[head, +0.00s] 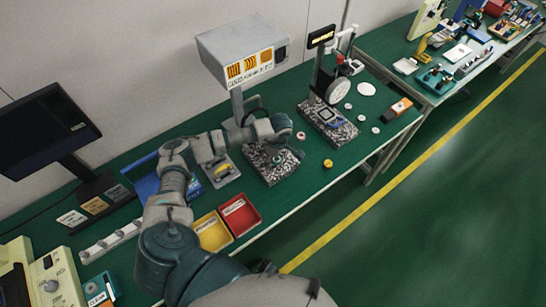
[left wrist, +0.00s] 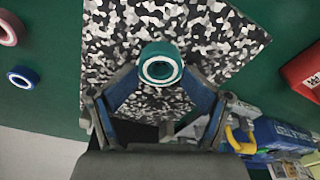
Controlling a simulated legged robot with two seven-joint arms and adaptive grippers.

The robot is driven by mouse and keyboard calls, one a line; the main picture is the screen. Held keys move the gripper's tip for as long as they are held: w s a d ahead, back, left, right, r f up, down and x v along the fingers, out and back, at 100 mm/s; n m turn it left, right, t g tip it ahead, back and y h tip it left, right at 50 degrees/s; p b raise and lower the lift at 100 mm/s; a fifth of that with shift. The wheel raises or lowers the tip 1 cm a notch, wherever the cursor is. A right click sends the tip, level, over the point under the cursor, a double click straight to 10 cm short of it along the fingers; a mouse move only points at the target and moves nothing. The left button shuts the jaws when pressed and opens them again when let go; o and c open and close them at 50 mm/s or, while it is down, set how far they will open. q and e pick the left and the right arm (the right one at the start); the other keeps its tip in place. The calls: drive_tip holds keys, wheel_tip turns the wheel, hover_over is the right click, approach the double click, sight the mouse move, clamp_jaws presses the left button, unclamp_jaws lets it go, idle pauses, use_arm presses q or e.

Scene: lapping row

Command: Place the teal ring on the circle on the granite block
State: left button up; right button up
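The teal ring (left wrist: 160,64) has a white inner rim and shows between the fingertips of my left gripper (left wrist: 161,78) in the left wrist view. Both blue-padded fingers meet its sides. The speckled granite block (left wrist: 115,45) lies behind it. In the head view my left gripper (head: 272,156) is over the granite block (head: 284,174), with the ring (head: 278,160) small beneath it. I cannot tell whether the ring touches the block. The circle is not visible. My right gripper is out of view.
A reddish ring (left wrist: 8,28) and a blue ring (left wrist: 22,77) lie beside the block. A yellow round piece (head: 327,163) lies to its right. A red tray (head: 256,222) and yellow tray (head: 226,243) stand nearer. A second granite base (head: 345,134) carries a dial-gauge stand behind.

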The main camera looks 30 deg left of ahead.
use_arm(q)
drive_tip(key=shift+d, duration=0.15)
wheel_tip(320, 180, up, 12)
drive_tip(key=d, duration=0.1)
drive_tip(key=shift+d, duration=0.2)
drive_tip(key=shift+w+f, duration=0.1)
